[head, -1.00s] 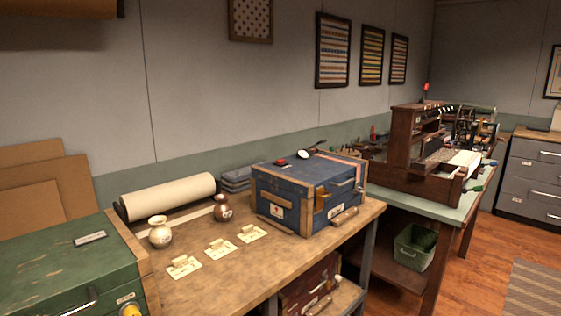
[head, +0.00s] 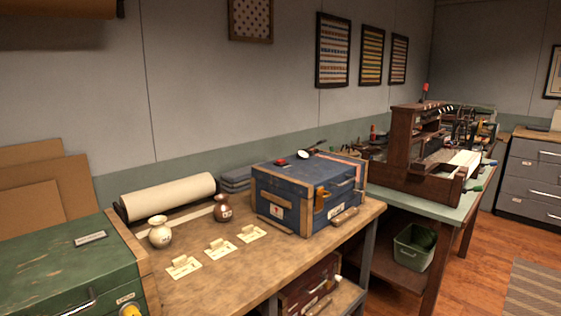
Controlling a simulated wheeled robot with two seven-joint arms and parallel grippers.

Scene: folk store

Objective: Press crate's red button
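A blue crate (head: 295,203) with wooden trim stands at the right end of the wooden workbench. A small red button (head: 281,162) sits on its lid, toward the back left. A white round piece (head: 304,155) with a dark handle lies on the lid to the right of the button. Neither of my grippers shows in the head view, so nothing of mine is seen touching the crate.
A green chest (head: 65,262) stands at the left. Between it and the crate are a cream vase (head: 159,232), a brown vase (head: 222,208), several small cards and a paper roll (head: 168,195). A green table (head: 405,200) with wooden equipment stands to the right.

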